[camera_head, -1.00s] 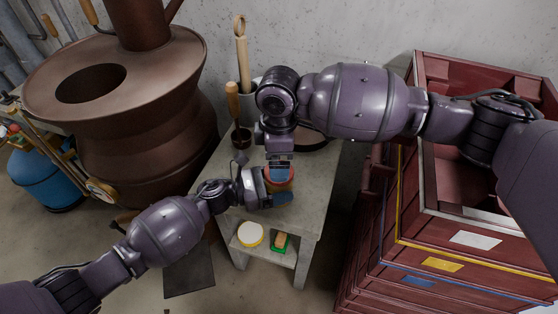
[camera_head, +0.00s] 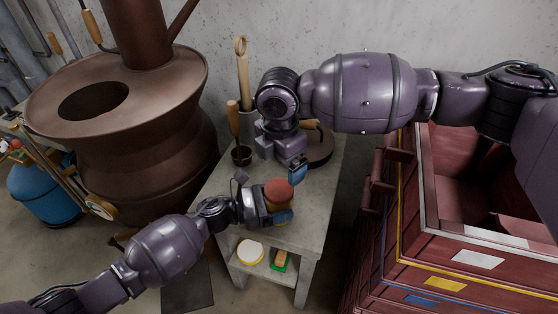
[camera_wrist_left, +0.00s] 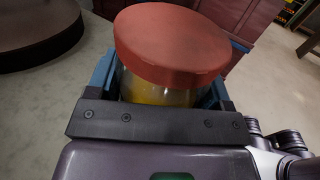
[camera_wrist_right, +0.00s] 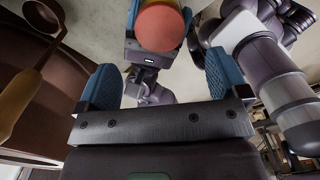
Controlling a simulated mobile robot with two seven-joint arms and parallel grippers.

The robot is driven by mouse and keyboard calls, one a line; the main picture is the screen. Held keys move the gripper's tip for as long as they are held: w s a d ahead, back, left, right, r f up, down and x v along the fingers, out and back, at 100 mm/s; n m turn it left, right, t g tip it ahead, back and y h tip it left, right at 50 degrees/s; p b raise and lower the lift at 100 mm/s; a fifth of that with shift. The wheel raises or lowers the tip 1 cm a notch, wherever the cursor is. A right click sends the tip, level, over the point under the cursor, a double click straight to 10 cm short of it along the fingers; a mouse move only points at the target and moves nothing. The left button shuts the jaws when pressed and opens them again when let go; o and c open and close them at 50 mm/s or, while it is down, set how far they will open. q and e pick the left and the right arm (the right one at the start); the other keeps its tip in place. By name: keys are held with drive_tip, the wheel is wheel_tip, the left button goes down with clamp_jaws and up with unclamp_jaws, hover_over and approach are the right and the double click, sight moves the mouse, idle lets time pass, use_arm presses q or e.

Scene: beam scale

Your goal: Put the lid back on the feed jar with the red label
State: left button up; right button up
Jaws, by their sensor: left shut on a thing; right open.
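A clear jar with yellow contents (camera_wrist_left: 150,92) stands at the front of the small grey table (camera_head: 318,200). A round red lid (camera_head: 279,188) lies on its top; it also shows in the left wrist view (camera_wrist_left: 172,42) and right wrist view (camera_wrist_right: 159,27). I cannot tell whether it is fully seated. My left gripper (camera_head: 280,214) is shut around the jar's body, below the lid. My right gripper (camera_head: 297,172) is open and empty behind the lid, apart from it; its blue fingers (camera_wrist_right: 160,80) are spread. The jar's label is hidden.
The lower shelf holds a yellow round thing (camera_head: 250,251) and a green-and-tan block (camera_head: 280,260). A brown stove (camera_head: 150,130) is left; red crates (camera_head: 440,245) stand right.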

sight(279, 188)
drive_tip(key=shift+a+n, duration=0.15)
drive_tip(key=shift+n, duration=0.75)
drive_tip(key=shift+f, duration=0.1)
drive_tip(key=shift+f, duration=3.95)
